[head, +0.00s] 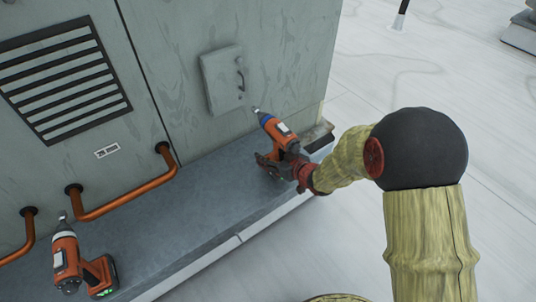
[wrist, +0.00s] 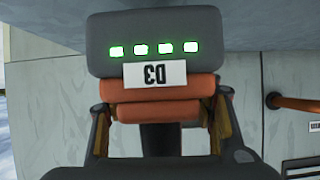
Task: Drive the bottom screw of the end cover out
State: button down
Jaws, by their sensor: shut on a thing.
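The end cover (head: 225,80) is a pale grey plate with a dark handle on the cooler's wall in the head view. Its bottom screw is too small to make out. My gripper (head: 287,168) is shut on an orange driver (head: 279,131) with a blue band, just below and right of the cover. The driver's tip points up and left toward the cover's lower edge; I cannot tell whether it touches. In the wrist view the driver's grey battery (wrist: 154,28) shows green lights and a label reading D3, upside down, between my fingers.
A second orange driver (head: 66,258) stands on the grey ledge (head: 190,215) at lower left. Copper pipes (head: 125,198) stick out from the wall, beneath a louvred vent (head: 68,82). A small dark box (head: 319,137) sits at the ledge's right end. The pale roof (head: 420,60) at right is mostly open.

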jog(key=shift+w+a+r+b, duration=0.1)
jog(key=shift+w+a+b, duration=0.05)
jog(key=shift+w+a, duration=0.4)
jog(key=shift+w+a+b, duration=0.1)
jog(key=shift+w+a, duration=0.2)
jog(key=shift+w, duration=0.4)
jog(key=shift+w+a+r+b, duration=0.1)
jog(key=shift+w+a+b, duration=0.05)
jog(key=shift+w+a, duration=0.6)
jog(key=shift+w, duration=0.35)
